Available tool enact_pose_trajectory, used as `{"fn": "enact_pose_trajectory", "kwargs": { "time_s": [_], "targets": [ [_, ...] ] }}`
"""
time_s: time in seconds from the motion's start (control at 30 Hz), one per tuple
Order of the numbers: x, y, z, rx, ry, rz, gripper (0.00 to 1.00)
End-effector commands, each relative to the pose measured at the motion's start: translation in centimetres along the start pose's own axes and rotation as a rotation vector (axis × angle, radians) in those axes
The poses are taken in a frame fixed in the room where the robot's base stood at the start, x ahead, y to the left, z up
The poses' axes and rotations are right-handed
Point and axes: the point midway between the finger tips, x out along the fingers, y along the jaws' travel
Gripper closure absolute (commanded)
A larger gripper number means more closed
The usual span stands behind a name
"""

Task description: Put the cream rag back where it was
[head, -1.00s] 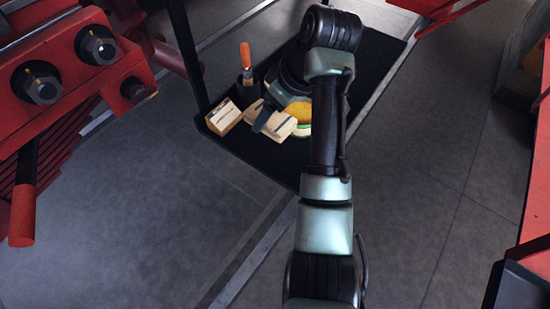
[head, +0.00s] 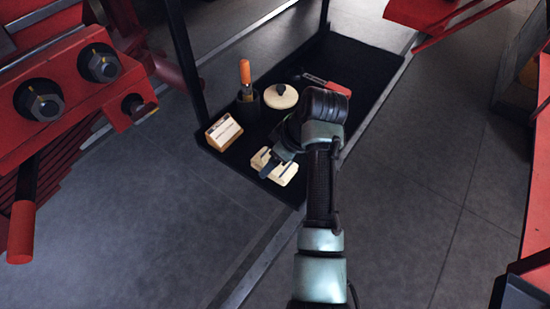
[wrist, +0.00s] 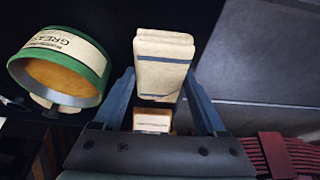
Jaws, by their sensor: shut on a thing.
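The cream rag (head: 276,166) is a folded pad with dark stripes, over the near corner of the black tray (head: 205,160) in the head view. My gripper (head: 273,166) is shut on it. In the wrist view the rag (wrist: 163,65) sits between the two blue fingers of my gripper (wrist: 163,85). I cannot tell whether the rag touches the tray or hangs just above it.
A cream box (head: 223,132), a dark cup (head: 248,105) with an orange-handled tool, a knobbed round lid (head: 281,97) and a red-handled tool (head: 335,88) are in the tray. An open green grease tin (wrist: 62,65) is left in the wrist view. Red machinery (head: 60,90) stands left.

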Motion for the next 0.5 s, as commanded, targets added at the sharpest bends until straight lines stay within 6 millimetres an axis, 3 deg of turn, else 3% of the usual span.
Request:
{"fn": "enact_pose_trajectory", "kwargs": {
  "time_s": [0.03, 0.17, 0.5],
  "targets": [
    [0.03, -0.02, 0.03, 0.001, -0.001, -0.001, 0.24],
    [0.02, -0.03, 0.02, 0.001, -0.001, -0.001, 0.01],
    [-0.64, 0.03, -0.04, 0.001, 0.001, 0.001, 0.00]
  ]
}}
